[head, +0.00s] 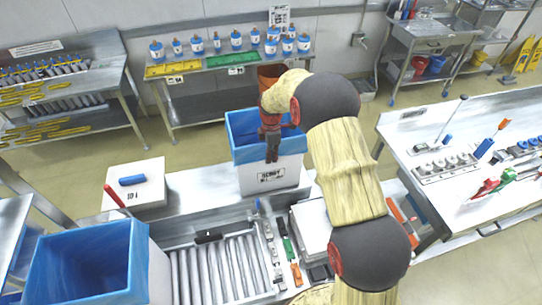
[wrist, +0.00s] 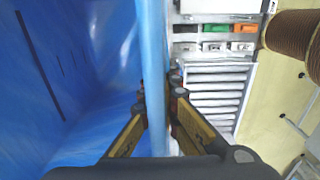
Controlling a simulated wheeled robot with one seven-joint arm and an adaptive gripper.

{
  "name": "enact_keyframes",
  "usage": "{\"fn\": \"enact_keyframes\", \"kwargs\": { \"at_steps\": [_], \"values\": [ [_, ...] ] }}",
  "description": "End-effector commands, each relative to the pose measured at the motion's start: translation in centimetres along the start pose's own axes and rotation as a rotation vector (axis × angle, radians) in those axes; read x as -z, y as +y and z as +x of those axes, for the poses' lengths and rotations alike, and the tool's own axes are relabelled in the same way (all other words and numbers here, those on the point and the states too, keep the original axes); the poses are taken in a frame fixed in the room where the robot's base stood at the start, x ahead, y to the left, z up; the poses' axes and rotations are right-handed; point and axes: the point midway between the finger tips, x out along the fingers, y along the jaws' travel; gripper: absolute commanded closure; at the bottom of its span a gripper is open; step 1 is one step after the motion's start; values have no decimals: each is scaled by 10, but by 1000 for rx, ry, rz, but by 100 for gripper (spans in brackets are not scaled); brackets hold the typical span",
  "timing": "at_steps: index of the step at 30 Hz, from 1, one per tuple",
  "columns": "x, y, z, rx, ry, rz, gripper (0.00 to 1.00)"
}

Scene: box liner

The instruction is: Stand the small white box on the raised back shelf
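The small white box (head: 257,180) has a blue liner folded over its rim and a printed label on its front. It is upright at the raised back shelf (head: 206,187), a grey metal ledge behind the rollers. I cannot tell whether its base rests on it. My gripper (head: 271,158) points down at the box's front wall. In the wrist view, the fingers (wrist: 159,108) lie on both sides of the blue-covered wall (wrist: 153,60) and look closed on it. The liner's inside (wrist: 75,80) fills the left of that view.
A larger blue-lined box (head: 95,262) stands at the lower left. A white box (head: 135,188) with a blue item on top is left of the shelf. Rollers (head: 222,268) and small tools (head: 285,250) lie in front. A side bench (head: 480,200) is at right.

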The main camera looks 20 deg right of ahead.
Motion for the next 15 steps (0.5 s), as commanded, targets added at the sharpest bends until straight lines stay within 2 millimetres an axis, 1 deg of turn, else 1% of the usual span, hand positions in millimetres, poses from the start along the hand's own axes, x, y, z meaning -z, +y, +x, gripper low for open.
{"fn": "enact_keyframes", "kwargs": {
  "at_steps": [7, 8, 15],
  "values": [
    [0, 0, 3, -2, 0, 0, 100],
    [0, 0, 4, 1, 0, 0, 95],
    [0, -1, 3, 1, 0, 0, 82]
  ]
}}
